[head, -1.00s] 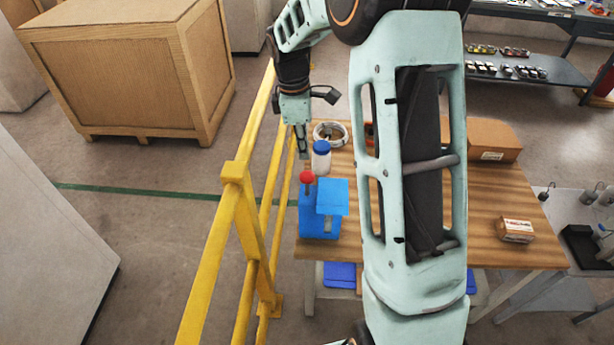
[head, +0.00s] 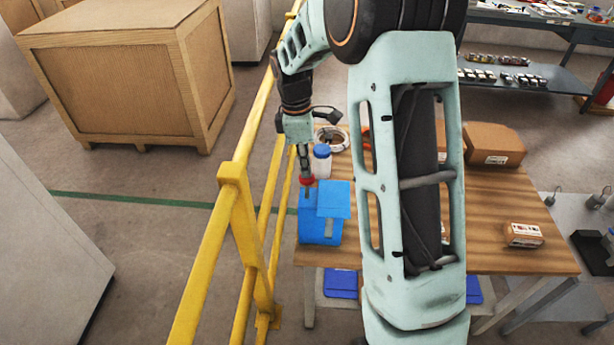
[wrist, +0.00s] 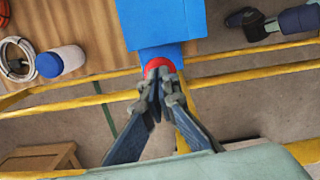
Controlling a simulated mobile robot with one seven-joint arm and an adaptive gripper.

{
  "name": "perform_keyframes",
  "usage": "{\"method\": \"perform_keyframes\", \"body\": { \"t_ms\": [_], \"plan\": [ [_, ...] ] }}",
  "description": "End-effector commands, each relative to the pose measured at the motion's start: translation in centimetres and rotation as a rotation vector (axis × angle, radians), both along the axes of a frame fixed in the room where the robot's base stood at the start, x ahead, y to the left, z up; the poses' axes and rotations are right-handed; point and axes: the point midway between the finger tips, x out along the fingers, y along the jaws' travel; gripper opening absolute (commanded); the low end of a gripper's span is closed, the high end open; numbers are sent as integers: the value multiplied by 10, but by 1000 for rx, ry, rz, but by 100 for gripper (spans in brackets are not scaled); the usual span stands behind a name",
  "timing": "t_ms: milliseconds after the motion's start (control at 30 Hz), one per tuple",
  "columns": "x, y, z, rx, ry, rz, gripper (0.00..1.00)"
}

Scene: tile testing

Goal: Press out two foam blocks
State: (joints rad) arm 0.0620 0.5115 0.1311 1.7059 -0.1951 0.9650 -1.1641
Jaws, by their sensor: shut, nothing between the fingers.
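A blue press (head: 320,213) stands on the near left part of the wooden table, with a red knob (head: 306,181) on top. My gripper (head: 306,176) points down with its fingertips at the knob. In the wrist view the shut fingers (wrist: 162,76) overlap the edge of the red knob (wrist: 159,64), with nothing between them. The blue press (wrist: 158,25) shows beyond it. I cannot tell how firmly the tips touch the knob. No foam block is clearly visible.
A jar with a blue lid (head: 322,162) and a cable coil (head: 331,139) stand behind the press. A yellow railing (head: 238,215) runs close along the left. A cardboard box (head: 494,144) and a small package (head: 523,235) lie on the right of the table (head: 490,205).

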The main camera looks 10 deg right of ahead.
Motion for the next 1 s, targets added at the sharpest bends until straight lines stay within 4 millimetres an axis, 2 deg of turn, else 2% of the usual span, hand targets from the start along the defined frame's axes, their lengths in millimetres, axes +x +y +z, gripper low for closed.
{"method": "perform_keyframes", "body": {
  "t_ms": [100,467,667,900,1000],
  "plan": [
    [-1,0,-19,0,3,0,0],
    [-1,0,-60,0,3,1,0],
    [0,1,-55,0,2,1,0],
    [6,26,-45,2,2,5,0],
    [6,31,-45,1,2,2,0]
  ]
}}
